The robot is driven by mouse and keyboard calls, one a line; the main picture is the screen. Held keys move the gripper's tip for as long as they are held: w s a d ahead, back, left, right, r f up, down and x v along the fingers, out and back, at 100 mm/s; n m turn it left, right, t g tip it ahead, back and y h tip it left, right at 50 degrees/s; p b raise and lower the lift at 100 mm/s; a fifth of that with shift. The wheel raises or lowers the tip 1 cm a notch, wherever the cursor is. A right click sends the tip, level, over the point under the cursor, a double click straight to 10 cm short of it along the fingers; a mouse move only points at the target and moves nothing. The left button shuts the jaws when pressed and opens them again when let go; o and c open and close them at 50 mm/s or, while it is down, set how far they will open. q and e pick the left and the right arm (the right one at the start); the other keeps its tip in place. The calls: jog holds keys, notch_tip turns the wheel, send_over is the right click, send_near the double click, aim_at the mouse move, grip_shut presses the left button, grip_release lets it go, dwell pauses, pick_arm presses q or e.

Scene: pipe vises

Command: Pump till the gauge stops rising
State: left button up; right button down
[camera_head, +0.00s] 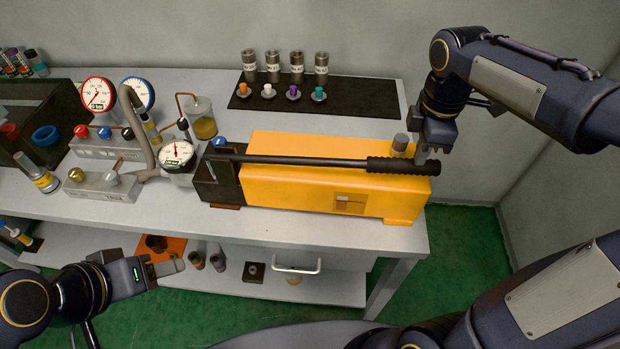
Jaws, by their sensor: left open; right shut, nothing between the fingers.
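The orange hand pump (290,190) lies on the grey bench with a dark block at its left end. Its long black lever (300,160) lies low along the top and ends in a ribbed grip (402,166) at the right. A white dial gauge (177,153) stands left of the pump; its reading is too small to tell. My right gripper (424,160) points down at the far side of the grip's right end, shut and empty; whether it touches the grip I cannot tell. My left gripper (178,263) is open and empty in front of the bench, over the lower shelf.
A red-rimmed gauge (98,94) and a blue-rimmed gauge (138,92) stand on a valve block at the left. A black mat (375,97) at the back holds several metal cylinders and coloured plugs. A jar (202,122) of yellowish liquid stands behind the pump's left end.

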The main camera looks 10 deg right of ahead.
notch_tip(320, 180, down, 3)
jog(key=shift+d+r+b, duration=0.15)
jog(key=shift+r+b, duration=0.05)
jog(key=shift+b, duration=0.5)
jog(key=shift+s, duration=0.2)
jog(key=shift+f, duration=0.15)
jog(key=r+p, duration=0.2)
jog(key=r, duration=0.1)
jog(key=r+p, duration=0.2)
jog(key=p, duration=0.1)
jog(key=a+r+p, duration=0.1)
jog(key=r+p, duration=0.1)
jog(key=r, duration=0.1)
jog(key=shift+w+r+p, duration=0.3)
jog(key=shift+p, duration=0.1)
notch_tip(320, 180, up, 7)
jog(key=a+p, duration=0.2)
jog(key=p, duration=0.1)
jog(key=shift+w, duration=0.25)
